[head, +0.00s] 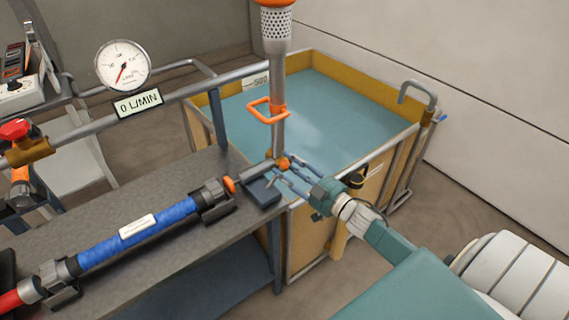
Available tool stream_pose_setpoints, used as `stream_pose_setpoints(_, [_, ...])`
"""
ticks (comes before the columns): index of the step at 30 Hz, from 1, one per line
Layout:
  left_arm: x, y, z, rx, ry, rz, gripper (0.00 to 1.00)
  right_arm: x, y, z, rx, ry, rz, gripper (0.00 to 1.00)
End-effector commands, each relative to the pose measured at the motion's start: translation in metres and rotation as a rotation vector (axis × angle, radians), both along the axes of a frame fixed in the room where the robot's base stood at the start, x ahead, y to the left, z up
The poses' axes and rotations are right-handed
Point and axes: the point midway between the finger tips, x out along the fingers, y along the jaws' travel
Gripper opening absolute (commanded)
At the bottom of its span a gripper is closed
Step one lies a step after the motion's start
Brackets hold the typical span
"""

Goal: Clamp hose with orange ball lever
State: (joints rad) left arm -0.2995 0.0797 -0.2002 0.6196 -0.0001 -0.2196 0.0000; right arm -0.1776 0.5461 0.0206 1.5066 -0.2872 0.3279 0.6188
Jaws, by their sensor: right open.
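A blue hose (150,223) with a white label lies along the workbench, held in dark clamps near both ends. An orange ball (283,163) sits at the end of a grey lever (258,169) beside a small dark block at the bench's right end. My right gripper (279,172) reaches in from the lower right with its thin blue fingers apart. The fingertips are at the orange ball and lever; whether they touch is too small to tell. An orange tip (229,184) shows at the hose's right end. My left gripper is out of view.
A tank (325,110) of blue-green water with yellow walls stands behind the bench (110,203). A vertical pipe with an orange handle (267,110) rises close behind the gripper. A gauge (123,66) and a "0 L/MIN" sign (138,103) are at left.

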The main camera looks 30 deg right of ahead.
Motion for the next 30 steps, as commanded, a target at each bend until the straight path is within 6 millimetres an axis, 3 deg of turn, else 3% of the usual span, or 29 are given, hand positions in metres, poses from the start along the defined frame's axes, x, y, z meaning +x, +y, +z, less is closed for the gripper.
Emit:
stream_pose_setpoints(6, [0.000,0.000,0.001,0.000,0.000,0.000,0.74,0.016,0.003,0.000,0.001,0.000,0.000,0.40])
stream_pose_setpoints(14, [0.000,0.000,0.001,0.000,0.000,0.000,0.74,0.017,0.004,0.000,0.001,0.001,0.000,0.40])
stream_pose_setpoints(20, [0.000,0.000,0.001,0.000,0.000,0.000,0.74,0.016,0.003,-0.001,0.001,0.001,0.000,0.03])
stream_pose_setpoints(30, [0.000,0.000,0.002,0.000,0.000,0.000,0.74,0.016,0.003,0.000,-0.007,0.001,-0.003,0.00])
